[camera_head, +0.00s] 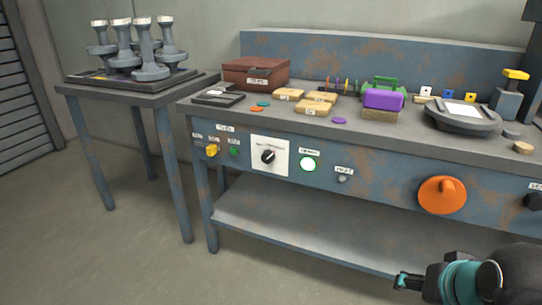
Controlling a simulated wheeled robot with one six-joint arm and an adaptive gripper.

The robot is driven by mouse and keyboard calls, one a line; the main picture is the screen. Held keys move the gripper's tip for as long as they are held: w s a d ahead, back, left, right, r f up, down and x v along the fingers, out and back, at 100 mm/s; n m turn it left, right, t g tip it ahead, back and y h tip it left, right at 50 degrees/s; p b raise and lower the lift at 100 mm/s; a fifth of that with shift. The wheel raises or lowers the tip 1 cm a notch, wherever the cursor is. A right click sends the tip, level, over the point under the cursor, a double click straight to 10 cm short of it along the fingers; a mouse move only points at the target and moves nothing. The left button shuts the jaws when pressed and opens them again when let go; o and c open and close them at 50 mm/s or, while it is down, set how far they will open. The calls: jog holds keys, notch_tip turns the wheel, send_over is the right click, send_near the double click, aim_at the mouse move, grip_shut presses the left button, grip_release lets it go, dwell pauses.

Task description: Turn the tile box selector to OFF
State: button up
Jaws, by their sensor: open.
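A black rotary selector knob (268,157) sits on a white square plate (257,147) on the front panel of the workbench. A light mark on the knob appears to point up and right. The lettering around it is too small to read, so I cannot tell which setting it is at. A brown lidded box (255,73) with a small label stands on the bench above, its lid shut. My gripper (402,282) is at the lower right, in front of the bench, well right of and below the knob. It is open, with nothing visible in it.
The panel also carries a yellow knob (212,150), a lit white-green button (308,164), a large orange knob (442,195) and a black knob (533,201). Bench legs and a lower shelf (300,235) stand below. The floor (130,265) at left front is clear.

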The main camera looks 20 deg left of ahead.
jog(key=w+a+r+m+t+y+b, duration=0.3)
jog(key=w+a+m, duration=0.4)
jog(key=w+a, duration=0.45)
jog(key=w+a+r+m+t+y+b, duration=0.2)
jog(key=w+a+m+t, duration=0.3)
jog(key=w+a, duration=0.6)
jog(key=m+t+h+b, duration=0.1)
jog(key=m+t+b, duration=0.15)
jog(key=m, duration=0.85)
send_near(266, 159)
jog(key=s+d+r, duration=0.3)
jog(key=d+r, duration=0.1)
jog(key=r, duration=0.3)
jog(key=s+a+f+m+h+b, duration=0.2)
jog(key=a+f+m+h, duration=0.4)
jog(key=m, duration=0.4)
jog(key=shift+t+y, duration=0.3)
jog(key=shift+t, duration=0.15)
jog(key=w, duration=0.9)
jog(key=w+f, duration=0.1)
jog(key=w, duration=0.4)
jog(key=shift+a+f, duration=0.1)
jog(key=shift+a, duration=0.25)
jog(key=c, duration=1.1)
jog(key=shift+c, duration=0.2)
